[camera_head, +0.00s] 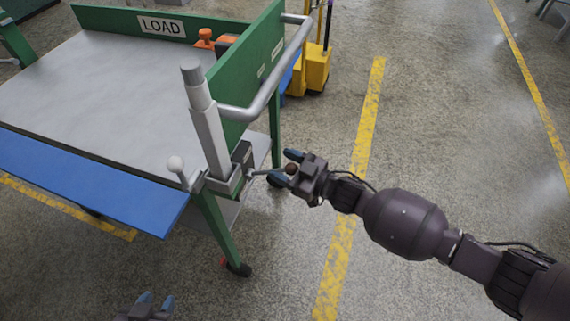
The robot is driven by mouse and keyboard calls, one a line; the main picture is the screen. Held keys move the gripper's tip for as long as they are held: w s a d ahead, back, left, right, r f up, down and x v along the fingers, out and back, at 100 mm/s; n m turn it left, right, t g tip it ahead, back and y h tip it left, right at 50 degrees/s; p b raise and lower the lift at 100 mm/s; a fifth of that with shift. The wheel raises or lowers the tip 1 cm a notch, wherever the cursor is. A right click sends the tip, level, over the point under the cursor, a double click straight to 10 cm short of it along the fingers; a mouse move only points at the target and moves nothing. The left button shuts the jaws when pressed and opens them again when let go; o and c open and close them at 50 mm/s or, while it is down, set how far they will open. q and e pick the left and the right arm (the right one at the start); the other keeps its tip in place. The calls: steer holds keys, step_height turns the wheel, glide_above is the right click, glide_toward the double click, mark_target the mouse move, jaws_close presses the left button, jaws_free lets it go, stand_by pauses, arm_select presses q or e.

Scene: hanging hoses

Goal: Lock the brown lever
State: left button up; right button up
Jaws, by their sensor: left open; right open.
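The brown lever is a thin metal rod with a brown ball knob (291,169). It sticks out to the right from a dark block at the table's near right corner, roughly level. My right gripper (287,166) is open at the lever's knob end, with one blue fingertip just above and behind the knob. Whether the fingers touch the knob cannot be told. My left gripper (154,304) is open and empty at the bottom edge of the view, low over the floor and apart from the lever.
A green-framed table (100,75) with a grey top and LOAD sign fills the left. A grey upright post (208,130), white-knobbed handle (176,164) and push bar (287,70) stand near the lever. A blue flap (90,180) lies in front.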

jaws_close()
stand_by(0.3)
